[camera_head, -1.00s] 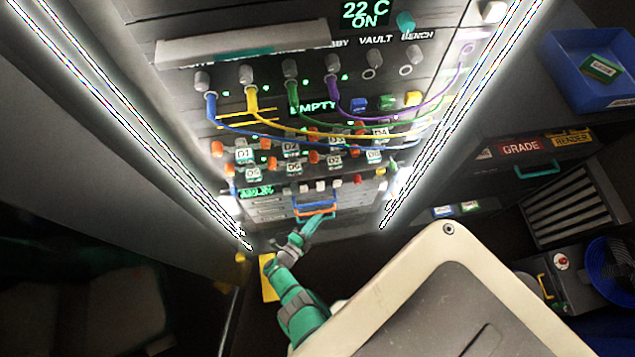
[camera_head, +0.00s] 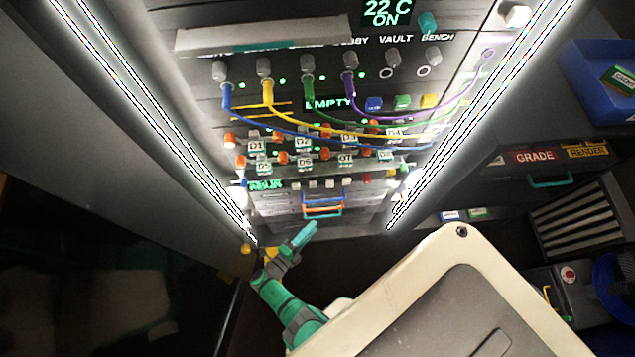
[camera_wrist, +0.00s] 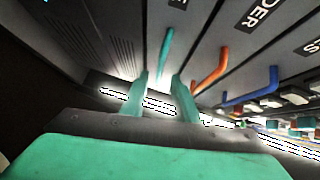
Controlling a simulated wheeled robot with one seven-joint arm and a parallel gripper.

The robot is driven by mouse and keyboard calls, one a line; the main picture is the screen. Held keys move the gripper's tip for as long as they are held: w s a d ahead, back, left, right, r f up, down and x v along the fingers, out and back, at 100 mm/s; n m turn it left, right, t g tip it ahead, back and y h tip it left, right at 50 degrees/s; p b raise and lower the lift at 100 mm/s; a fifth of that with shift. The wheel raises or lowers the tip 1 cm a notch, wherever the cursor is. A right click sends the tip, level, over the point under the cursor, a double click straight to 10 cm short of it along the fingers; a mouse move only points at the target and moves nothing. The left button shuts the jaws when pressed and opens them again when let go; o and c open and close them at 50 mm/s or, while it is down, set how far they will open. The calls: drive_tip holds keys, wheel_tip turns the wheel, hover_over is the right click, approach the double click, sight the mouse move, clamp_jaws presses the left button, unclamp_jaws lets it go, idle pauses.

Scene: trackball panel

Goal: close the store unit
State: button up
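The low front of the rack shows a stack of units with a blue handle (camera_head: 323,196), an orange handle (camera_head: 323,207) and a teal handle (camera_head: 324,216). I cannot read which one is the store unit. My gripper (camera_head: 308,231) is just below and left of these handles. In the wrist view my gripper (camera_wrist: 161,82) has its two teal fingers apart with nothing between them. The teal handle (camera_wrist: 166,55) stands beyond the fingertips, roughly in line with the gap. The orange handle (camera_wrist: 212,76) and blue handle (camera_wrist: 255,89) lie to the right. Unit labels are partly cut off.
Blue, yellow, green and purple cables (camera_head: 340,128) hang across the panel above. Bright light strips (camera_head: 160,125) run down both sides of the rack. A drawer marked GRADE (camera_head: 534,156) and a blue bin (camera_head: 600,80) are at the right. Dark floor lies below.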

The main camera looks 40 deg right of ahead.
drive_tip(key=shift+v, duration=1.45)
drive_tip(key=shift+s+f, duration=0.1)
drive_tip(key=shift+s, duration=0.05)
